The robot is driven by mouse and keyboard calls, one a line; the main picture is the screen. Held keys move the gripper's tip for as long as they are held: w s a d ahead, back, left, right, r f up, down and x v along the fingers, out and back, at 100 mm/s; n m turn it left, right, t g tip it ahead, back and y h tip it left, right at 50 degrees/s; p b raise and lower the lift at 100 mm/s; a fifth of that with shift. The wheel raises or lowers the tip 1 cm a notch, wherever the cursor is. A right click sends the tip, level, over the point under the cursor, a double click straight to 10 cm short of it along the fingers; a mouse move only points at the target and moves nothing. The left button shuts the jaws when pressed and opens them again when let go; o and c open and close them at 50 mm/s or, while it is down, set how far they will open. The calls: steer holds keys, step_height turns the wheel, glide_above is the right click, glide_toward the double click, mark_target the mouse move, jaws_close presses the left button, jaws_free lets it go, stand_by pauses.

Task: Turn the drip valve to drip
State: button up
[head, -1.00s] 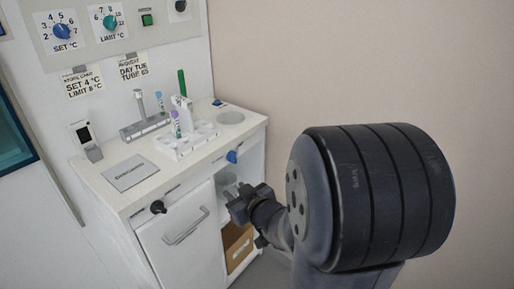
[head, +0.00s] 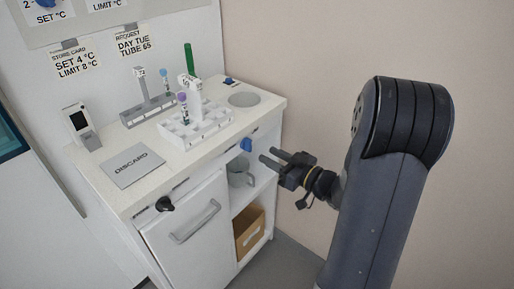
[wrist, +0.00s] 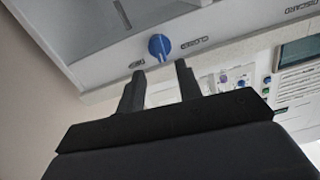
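The drip valve is a blue knob (head: 246,145) on the front edge of the white counter. In the wrist view the knob (wrist: 158,47) shows just beyond my fingertips, with a label reading CLOSED to its right and a short, unclear label to its lower left. Which label the knob points at is hard to tell. My gripper (head: 272,157) is to the right of the knob in the head view, fingers towards it. In the wrist view my gripper (wrist: 157,70) has its two fingers apart with nothing between them; the knob is not between the fingers.
A white tube rack (head: 195,130) stands on the counter (head: 150,185), with a round recess (head: 244,99) to its right. A grey DISCARD plate (head: 133,170) lies at left.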

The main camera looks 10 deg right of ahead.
mark_target(251, 146)
steer(key=x, duration=0.6)
steer(key=shift+w+a, duration=0.1)
steer(key=shift+c, duration=0.5)
jaws_close()
